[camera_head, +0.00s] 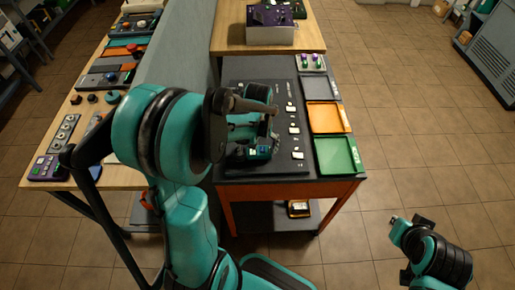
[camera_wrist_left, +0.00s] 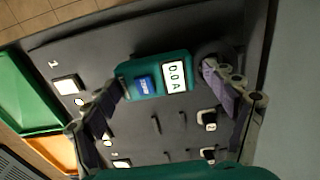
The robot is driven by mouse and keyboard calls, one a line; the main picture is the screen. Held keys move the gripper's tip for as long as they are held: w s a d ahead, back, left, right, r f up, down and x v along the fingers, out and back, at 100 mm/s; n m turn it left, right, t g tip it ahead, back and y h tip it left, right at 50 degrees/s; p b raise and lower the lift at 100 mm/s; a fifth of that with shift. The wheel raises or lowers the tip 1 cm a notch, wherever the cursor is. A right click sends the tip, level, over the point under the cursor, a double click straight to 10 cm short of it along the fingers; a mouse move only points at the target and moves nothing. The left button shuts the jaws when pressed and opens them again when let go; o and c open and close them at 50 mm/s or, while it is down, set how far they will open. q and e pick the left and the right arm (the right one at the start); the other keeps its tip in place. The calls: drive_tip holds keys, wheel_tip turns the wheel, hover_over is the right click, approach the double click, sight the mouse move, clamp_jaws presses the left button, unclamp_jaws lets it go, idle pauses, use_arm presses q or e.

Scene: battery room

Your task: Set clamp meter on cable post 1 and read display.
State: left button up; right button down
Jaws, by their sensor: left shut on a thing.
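The clamp meter (camera_wrist_left: 157,75) is teal, with a blue ZERO button and a white display reading "0.0A", turned sideways in the left wrist view. It also shows in the head view (camera_head: 262,153), at the near part of the dark panel (camera_head: 250,170). My left gripper (camera_wrist_left: 165,77) is shut on it, one finger at each side. A printed "1" and a white square (camera_wrist_left: 67,86) are beside it on the panel. Whether its jaw is around a post is hidden. My right gripper (camera_head: 410,226) is low at the right, away from the bench; its finger opening is unclear.
Green (camera_head: 338,172), orange (camera_head: 346,118) and grey (camera_head: 321,97) trays line the panel's right side. A wooden table (camera_head: 228,38) stands behind. A bench with several devices (camera_head: 66,132) is left, past a grey divider (camera_head: 170,60).

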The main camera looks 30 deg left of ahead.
sight(258, 150)
use_arm(q)
drive_tip(key=shift+f+b, duration=0.5)
drive_tip(key=shift+f, duration=0.05)
drive_tip(key=o, duration=1.2)
wheel_tip(258, 150, up, 11)
drive_tip(key=p, duration=0.8)
drive_tip(key=shift+p, duration=0.3)
